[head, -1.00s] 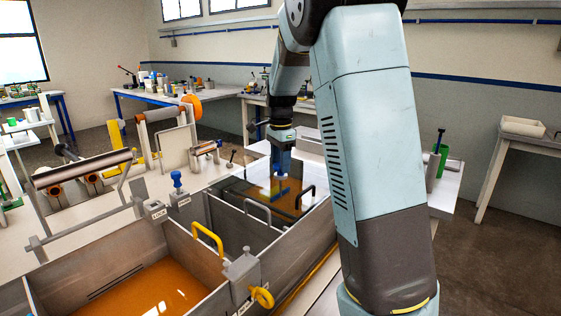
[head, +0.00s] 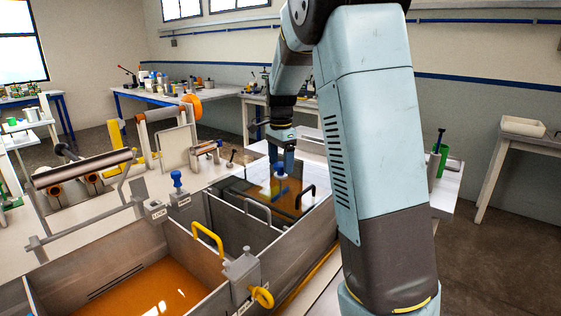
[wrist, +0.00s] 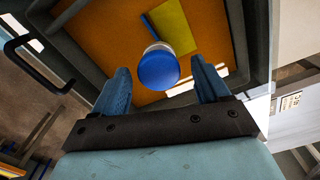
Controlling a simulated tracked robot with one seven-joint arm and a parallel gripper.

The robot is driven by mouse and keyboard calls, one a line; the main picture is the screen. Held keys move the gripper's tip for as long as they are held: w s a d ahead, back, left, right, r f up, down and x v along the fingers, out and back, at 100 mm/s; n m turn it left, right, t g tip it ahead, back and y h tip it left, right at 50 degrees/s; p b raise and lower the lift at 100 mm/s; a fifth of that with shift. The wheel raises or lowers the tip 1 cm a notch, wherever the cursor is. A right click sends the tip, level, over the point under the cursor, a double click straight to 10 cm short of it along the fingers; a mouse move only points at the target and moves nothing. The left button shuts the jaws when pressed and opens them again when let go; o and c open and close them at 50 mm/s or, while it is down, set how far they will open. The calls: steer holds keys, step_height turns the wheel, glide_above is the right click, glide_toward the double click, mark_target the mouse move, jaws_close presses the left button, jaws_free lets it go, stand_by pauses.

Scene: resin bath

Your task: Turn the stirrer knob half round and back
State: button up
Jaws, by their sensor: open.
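The stirrer knob is a round blue cap on a pale collar (wrist: 158,70). My gripper (head: 282,158) is open above the knob, pointing down. In the wrist view my gripper (wrist: 160,64) has one finger to each side of the knob, with a visible gap on both sides. I cannot tell how far the fingertips are above it.
A black handle (head: 306,198) and a grey handle (head: 257,210) rise near the knob. A yellow handle (head: 208,238) and an open tank of amber resin (head: 150,290) are nearer. Another blue knob (head: 177,180) stands left. Rollers (head: 80,175) lie farther left.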

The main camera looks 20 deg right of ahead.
mark_target(281, 164)
step_height(281, 164, up, 14)
steer(key=shift+f, duration=0.15)
stand_by(0.6)
stand_by(0.3)
